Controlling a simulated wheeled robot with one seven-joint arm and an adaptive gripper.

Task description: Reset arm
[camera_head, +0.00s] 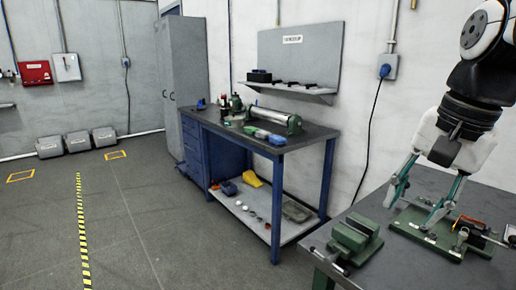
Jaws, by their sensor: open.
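My gripper (409,214) hangs from the upper right, pointing down, with its two teal fingers spread apart and nothing seen between them. Its fingertips are over or near a green base plate (413,233) on the grey table at the right; I cannot tell if they touch it. A small orange-copper piece (468,223) sits in a dark fixture at the plate's right side. My arm covers part of the table behind the gripper.
A green vise (355,238) stands on the near table (375,207), left of the plate. A blue workbench (262,148) with a metal cylinder (274,118) stands farther back. Grey lockers (183,85) stand behind it.

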